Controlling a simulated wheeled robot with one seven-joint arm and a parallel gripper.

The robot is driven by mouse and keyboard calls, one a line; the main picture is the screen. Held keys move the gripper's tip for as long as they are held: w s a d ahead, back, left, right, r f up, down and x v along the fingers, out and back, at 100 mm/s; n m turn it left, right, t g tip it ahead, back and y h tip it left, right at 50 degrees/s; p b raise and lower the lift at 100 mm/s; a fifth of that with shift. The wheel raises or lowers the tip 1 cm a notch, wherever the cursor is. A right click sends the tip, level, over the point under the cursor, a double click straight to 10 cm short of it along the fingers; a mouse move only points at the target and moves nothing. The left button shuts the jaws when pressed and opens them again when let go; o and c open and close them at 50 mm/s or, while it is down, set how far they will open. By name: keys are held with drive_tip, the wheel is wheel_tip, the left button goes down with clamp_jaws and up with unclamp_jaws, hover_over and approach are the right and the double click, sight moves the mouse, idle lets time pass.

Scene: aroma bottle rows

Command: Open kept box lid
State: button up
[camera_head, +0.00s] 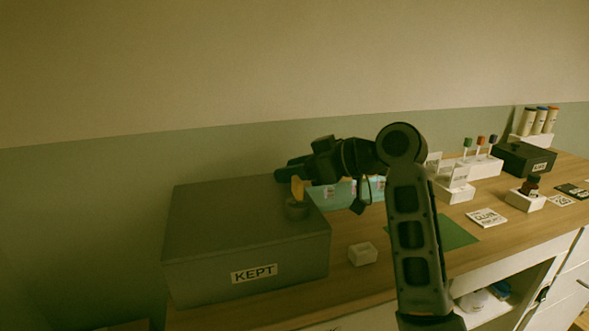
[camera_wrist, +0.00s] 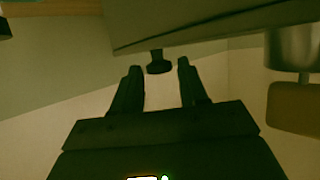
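The kept box (camera_head: 215,265) is a large dark grey box with a "KEPT" label (camera_head: 254,273) on its front, at the left end of the counter. Its flat lid (camera_head: 230,215) lies shut. My gripper (camera_head: 284,174) is above the right rear part of the lid, pointing left. In the wrist view my gripper (camera_wrist: 158,66) is open, its two fingers apart. A small dark knob (camera_wrist: 159,63) on a short stem shows between the fingertips, with gaps on both sides. The knob joins a grey surface (camera_wrist: 210,28), apparently the lid. The knob is hidden in the head view.
A round cup-like thing (camera_head: 297,211) with an orange-brown piece (camera_head: 298,188) is at the lid's right side, close to my gripper. A small white block (camera_head: 362,254) stands right of the box. Farther right are a green mat (camera_head: 455,232), racks and another dark box (camera_head: 525,158).

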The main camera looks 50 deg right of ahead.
clamp_jaws()
drive_tip(key=shift+r, duration=0.1)
idle(0.3)
